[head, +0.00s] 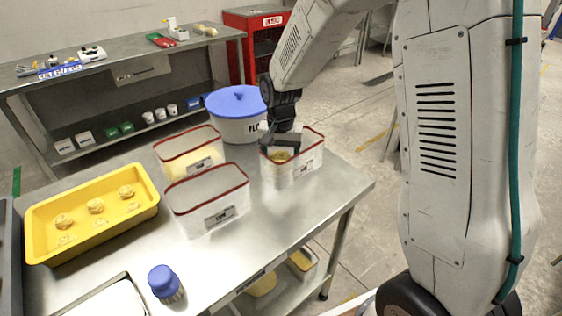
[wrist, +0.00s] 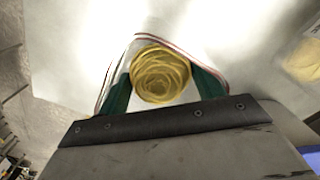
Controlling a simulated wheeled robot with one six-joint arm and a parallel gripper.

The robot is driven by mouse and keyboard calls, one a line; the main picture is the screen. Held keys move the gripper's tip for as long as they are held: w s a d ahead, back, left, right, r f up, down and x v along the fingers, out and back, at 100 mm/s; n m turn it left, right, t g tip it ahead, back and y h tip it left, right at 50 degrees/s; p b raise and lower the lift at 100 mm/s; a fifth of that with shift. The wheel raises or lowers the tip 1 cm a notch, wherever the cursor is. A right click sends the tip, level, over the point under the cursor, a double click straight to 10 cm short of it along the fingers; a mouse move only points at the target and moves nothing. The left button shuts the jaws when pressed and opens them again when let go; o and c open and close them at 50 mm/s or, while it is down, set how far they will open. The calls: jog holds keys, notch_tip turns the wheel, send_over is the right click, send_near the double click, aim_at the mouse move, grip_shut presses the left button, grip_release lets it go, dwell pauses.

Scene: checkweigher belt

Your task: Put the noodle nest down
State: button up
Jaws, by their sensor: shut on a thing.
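The noodle nest (wrist: 160,75) is a round, yellow coil of strands between the two green fingers of my gripper (wrist: 161,88). In the head view the nest (head: 281,157) shows just below my dark gripper (head: 282,148), at the opening of the right-hand clear container with a red rim (head: 308,161). The gripper points down into this container and is shut on the nest. In the wrist view the red-edged rim curves around the fingers and nest. I cannot tell whether the nest touches the container's floor.
A yellow tray (head: 113,223) holding several nests lies at the left. Two more red-rimmed containers stand left of my gripper, one empty-looking (head: 206,205) and one with yellow contents (head: 185,143). A blue-lidded tub (head: 238,128) stands close behind. A blue-capped jar (head: 165,284) stands in front.

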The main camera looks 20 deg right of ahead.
jog(key=shift+f, duration=0.7)
jog(key=shift+f, duration=0.1)
jog(key=shift+f, duration=0.35)
jog(key=shift+s+f, duration=0.1)
jog(key=shift+f, duration=0.05)
jog(key=o, duration=0.8)
jog(key=shift+s+f, duration=0.1)
jog(key=shift+c, duration=0.2)
